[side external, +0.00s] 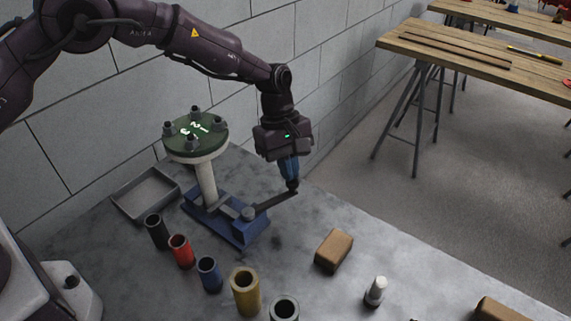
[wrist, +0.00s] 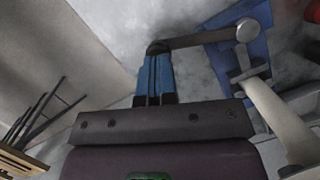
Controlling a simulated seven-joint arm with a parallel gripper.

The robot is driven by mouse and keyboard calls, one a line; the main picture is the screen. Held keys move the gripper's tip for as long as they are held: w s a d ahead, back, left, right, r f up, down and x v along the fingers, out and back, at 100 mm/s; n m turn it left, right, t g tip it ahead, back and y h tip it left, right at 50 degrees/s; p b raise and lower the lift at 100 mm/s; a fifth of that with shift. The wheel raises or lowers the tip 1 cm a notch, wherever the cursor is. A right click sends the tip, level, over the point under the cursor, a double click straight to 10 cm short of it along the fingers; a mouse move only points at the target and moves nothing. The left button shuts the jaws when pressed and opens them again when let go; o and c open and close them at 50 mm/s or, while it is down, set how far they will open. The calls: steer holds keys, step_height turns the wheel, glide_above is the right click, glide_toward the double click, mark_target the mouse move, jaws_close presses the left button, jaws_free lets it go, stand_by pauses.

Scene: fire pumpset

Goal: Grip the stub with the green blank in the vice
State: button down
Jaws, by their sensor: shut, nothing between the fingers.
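The stub is a pale upright pipe (side external: 206,182) topped by a round green blank (side external: 196,137) with several bolts and white numerals on it. Its lower end stands in the blue vice (side external: 228,214). A dark vice handle (side external: 272,202) runs from the vice's round hub to the right. My gripper (side external: 291,186) is shut, with its blue fingers at the far end of the handle. In the wrist view the gripper (wrist: 155,52) meets the handle's end knob, and the handle (wrist: 200,40) leads to the hub on the blue vice (wrist: 232,58). The pale pipe (wrist: 275,115) shows there too; the blank is out of that view.
A grey tray (side external: 146,192) lies left of the vice. A wall stands behind; a wooden bench (side external: 480,60) is beyond.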

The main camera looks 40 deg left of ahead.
steer(key=shift+s+d+f+m+g+y, duration=0.2)
steer(key=shift+s+d+m, duration=0.15)
steer(key=shift+d+m, duration=0.4)
steer(key=shift+s+d+f+m+g+y, duration=0.1)
steer(key=shift+s+d+m+g, duration=0.2)
steer(key=shift+d+m, duration=0.4)
steer(key=shift+s+d+m, duration=0.25)
steer(key=shift+s+m, duration=0.05)
steer(key=shift+m, duration=0.25)
steer(key=shift+a, duration=0.15)
